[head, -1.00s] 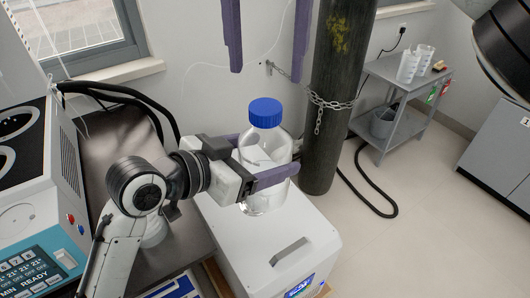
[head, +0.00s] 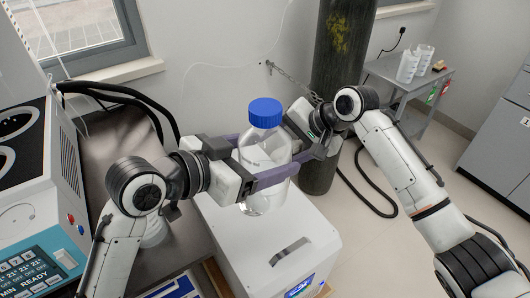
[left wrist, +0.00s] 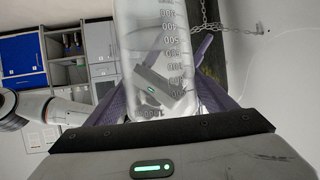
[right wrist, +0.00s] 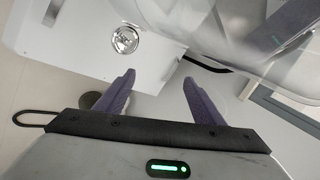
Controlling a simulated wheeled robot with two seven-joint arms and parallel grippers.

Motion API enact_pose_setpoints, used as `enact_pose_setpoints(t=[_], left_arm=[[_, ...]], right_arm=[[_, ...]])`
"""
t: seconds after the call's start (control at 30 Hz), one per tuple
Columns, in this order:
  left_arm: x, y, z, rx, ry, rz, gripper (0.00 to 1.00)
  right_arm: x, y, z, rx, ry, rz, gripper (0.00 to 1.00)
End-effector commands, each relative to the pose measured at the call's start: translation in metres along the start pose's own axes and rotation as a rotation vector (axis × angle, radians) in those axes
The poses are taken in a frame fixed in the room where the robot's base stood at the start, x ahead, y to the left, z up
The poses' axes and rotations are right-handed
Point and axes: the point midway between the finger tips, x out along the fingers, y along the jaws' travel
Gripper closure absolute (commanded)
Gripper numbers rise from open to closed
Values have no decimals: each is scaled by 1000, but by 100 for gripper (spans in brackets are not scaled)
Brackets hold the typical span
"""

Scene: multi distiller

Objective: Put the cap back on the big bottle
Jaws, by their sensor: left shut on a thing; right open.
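The big bottle (head: 262,196) is clear and stands upright on a white box-shaped unit. Its blue cap (head: 265,112) sits on top of its neck; how tight it is I cannot tell. My left gripper (head: 282,160) is shut around the bottle's body from the left. The left wrist view shows the clear, graduated bottle (left wrist: 155,55) between the purple fingers. My right gripper (head: 300,150) is open, close to the bottle's right side and below the cap. In the right wrist view its fingers (right wrist: 160,88) are apart with nothing between them; clear bottle wall shows at upper right.
The white unit (head: 265,245) has a handle slot in its top. A dark gas cylinder (head: 338,60) stands behind my right gripper, held by a chain. A machine with a screen (head: 35,280) is at left. A grey cart (head: 415,85) stands at back right.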

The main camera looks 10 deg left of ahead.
Motion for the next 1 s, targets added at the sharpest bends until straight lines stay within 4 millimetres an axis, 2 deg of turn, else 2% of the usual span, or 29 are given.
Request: enact_pose_setpoints(t=[0.03, 0.1, 0.3, 0.43, 0.57, 0.8, 1.0], left_arm=[[-1, 0, -4, 2, 12, -1, 85], [-1, 0, -4, 2, 12, -1, 85], [-1, 0, -5, 2, 12, -1, 85], [-1, 0, -5, 2, 12, -1, 85], [-1, 0, -5, 2, 12, -1, 85], [-1, 0, -5, 2, 12, -1, 85], [-1, 0, -5, 2, 12, -1, 85]], right_arm=[[14, 20, 6, -1, 12, -15, 38], [28, 46, 10, -14, 47, -34, 38], [56, 124, 26, -59, 168, -51, 38], [62, 180, 40, -99, 255, -29, 38], [58, 237, 59, -158, 340, 18, 38], [51, 313, 134, -356, 407, 120, 38], [27, 360, 194, -535, 435, 220, 38]])
